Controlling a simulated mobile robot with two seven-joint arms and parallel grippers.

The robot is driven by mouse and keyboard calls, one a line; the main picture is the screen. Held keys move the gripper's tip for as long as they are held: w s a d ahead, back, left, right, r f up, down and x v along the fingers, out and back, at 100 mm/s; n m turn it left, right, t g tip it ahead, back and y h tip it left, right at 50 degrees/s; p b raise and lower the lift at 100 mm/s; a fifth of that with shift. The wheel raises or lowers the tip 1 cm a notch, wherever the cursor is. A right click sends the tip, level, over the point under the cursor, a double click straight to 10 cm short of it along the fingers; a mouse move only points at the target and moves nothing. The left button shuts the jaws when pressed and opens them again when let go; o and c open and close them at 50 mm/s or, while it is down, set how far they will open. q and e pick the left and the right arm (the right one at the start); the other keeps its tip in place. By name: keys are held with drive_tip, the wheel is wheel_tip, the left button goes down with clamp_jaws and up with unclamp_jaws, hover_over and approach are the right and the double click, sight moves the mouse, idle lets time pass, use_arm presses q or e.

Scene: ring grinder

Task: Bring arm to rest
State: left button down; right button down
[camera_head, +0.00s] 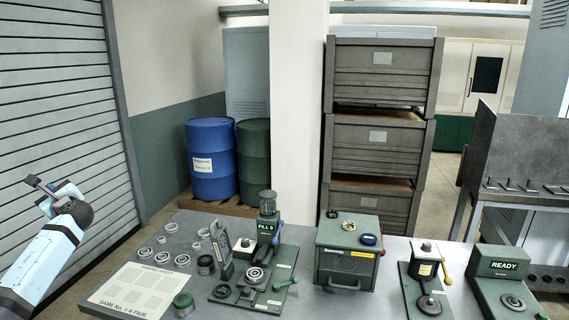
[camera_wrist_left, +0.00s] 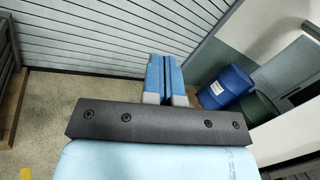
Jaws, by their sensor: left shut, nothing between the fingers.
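My left arm comes in from the left edge of the head view, off the left side of the workbench (camera_head: 150,255). Its left gripper (camera_head: 36,182) is raised in front of the grey slatted shutter, apart from everything on the bench. In the left wrist view the two blue fingers of the left gripper (camera_wrist_left: 166,75) are pressed together, with nothing between them. My right gripper does not show in either view.
The bench carries several metal rings, a green press marked FILL 9 (camera_head: 266,235), a green box (camera_head: 346,255) and a READY device (camera_head: 495,270). A blue barrel (camera_head: 213,160) and green barrel (camera_head: 253,160) stand behind. The air around the left gripper is clear.

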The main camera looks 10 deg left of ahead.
use_arm(q)
drive_tip(key=w+d+f+n+t+h, duration=0.2)
drive_tip(key=w+d+n+t+h, duration=0.85)
drive_tip(key=n+h, duration=0.3)
drive_tip(key=s+d+f+g+h, duration=0.1)
drive_tip(key=s+d+f, duration=0.4)
drive_tip(key=d+f, duration=0.3)
drive_tip(key=s+d+f+g+h, duration=0.15)
drive_tip(key=s+d+f, duration=0.25)
drive_tip(key=d+f, duration=0.5)
drive_tip(key=s+d+f+g+h, duration=0.15)
drive_tip(key=s+d+f, duration=0.35)
drive_tip(key=f, duration=0.6)
drive_tip(key=s+d+f+g+h, duration=0.1)
drive_tip(key=s+d+f, duration=0.3)
drive_tip(key=s+d, duration=0.3)
drive_tip(key=s+d+f+n+g+h, duration=0.1)
drive_tip(key=s+d+f, duration=0.3)
drive_tip(key=s, duration=1)
drive_tip(key=s+d+f+n+g+h, duration=0.1)
drive_tip(key=s+d+f, duration=0.3)
drive_tip(key=s+d, duration=0.6)
drive_tip(key=shift+s+d, duration=0.35)
drive_tip(key=shift+d, duration=0.2)
